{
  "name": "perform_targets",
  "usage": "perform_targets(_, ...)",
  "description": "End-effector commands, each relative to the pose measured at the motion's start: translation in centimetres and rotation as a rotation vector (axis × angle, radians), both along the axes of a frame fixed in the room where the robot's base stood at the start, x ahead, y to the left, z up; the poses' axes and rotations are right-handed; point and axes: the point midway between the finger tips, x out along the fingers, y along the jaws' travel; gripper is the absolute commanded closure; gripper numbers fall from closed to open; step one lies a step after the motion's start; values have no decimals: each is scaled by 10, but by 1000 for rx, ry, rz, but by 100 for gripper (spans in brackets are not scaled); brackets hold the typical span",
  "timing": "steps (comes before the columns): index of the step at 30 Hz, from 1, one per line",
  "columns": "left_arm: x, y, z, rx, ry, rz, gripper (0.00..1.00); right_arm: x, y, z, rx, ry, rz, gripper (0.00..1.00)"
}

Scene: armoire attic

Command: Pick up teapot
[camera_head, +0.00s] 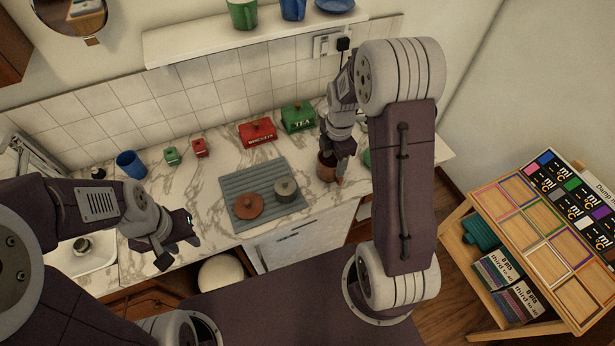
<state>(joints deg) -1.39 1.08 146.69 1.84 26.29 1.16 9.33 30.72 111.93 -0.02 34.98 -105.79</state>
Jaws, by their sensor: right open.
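No thing is clearly recognisable as a teapot. A small grey lidded pot (286,190) and a flat brown lidded dish (248,206) stand on a grooved grey mat (262,178). A brown pot (326,166) stands right of the mat, partly hidden by my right gripper (339,172). That gripper points down at the pot's right side with its jaws open; contact cannot be told. A green item (367,157) is mostly hidden behind my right arm. My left gripper (179,251) is open and empty near the counter's front edge, left of the mat.
A red tin (257,131) and a green TEA tin (298,117) stand by the tiled wall. A blue cup (131,164) and small red and green canisters stand at left. A shelf (240,35) hangs above. A wooden rack (530,240) stands at right. Bare counter lies left of the mat.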

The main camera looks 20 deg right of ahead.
Motion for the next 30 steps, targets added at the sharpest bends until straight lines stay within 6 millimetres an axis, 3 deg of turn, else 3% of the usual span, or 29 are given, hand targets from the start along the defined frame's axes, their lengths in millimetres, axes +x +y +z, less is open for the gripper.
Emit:
perform_targets(3,0,0,1,0,0,0,64,-8,-7,-13,7,36,-25,41)
perform_targets(8,0,0,1,0,0,-1,64,-10,-10,-17,8,42,-36,41)
perform_targets(15,0,0,7,0,0,0,64,-12,-9,-52,10,49,-35,41)
perform_targets(20,0,0,7,0,0,0,64,-14,-9,-59,11,54,-34,41)
perform_targets(30,0,0,19,0,0,0,64,-8,-12,-105,8,44,-35,41)
